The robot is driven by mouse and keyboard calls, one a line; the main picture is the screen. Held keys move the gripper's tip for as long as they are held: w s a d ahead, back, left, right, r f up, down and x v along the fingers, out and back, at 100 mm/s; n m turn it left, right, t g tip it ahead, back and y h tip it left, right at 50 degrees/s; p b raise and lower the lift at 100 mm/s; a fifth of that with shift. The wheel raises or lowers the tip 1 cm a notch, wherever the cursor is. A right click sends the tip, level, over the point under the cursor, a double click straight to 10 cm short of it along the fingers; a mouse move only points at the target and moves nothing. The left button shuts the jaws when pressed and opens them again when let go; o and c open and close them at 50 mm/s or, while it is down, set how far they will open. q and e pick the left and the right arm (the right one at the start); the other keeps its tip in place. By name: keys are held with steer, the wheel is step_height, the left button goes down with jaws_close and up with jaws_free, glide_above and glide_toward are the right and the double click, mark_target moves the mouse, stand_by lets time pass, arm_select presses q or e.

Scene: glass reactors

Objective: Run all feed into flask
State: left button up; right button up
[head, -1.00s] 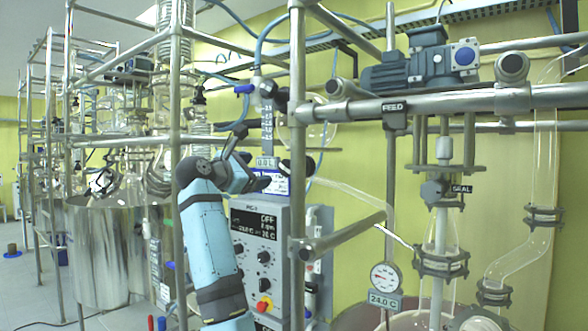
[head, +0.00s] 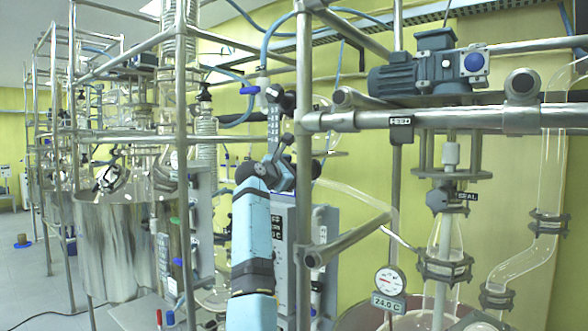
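A graduated scale strip (head: 272,122) hangs upright behind the front post, with a blue-handled valve (head: 250,89) at its top. A FEED label (head: 402,122) is on the horizontal rail to the right. A rounded glass vessel (head: 405,320) is cut off by the bottom edge; I cannot tell whether it is the flask. My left arm rises from the bottom, and its dark gripper (head: 283,147) is at the lower scale strip. Its fingers blend with the dark fittings, so I cannot see their opening or any contact. My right gripper is out of view.
The front post (head: 304,200) and rail (head: 450,118) stand close to my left arm. My arm covers much of the controller (head: 290,255). A dial gauge (head: 389,281) reads 24.0 C below.

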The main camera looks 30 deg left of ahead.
arm_select(q)
steer(key=c, duration=0.9)
steer(key=shift+m, duration=0.3)
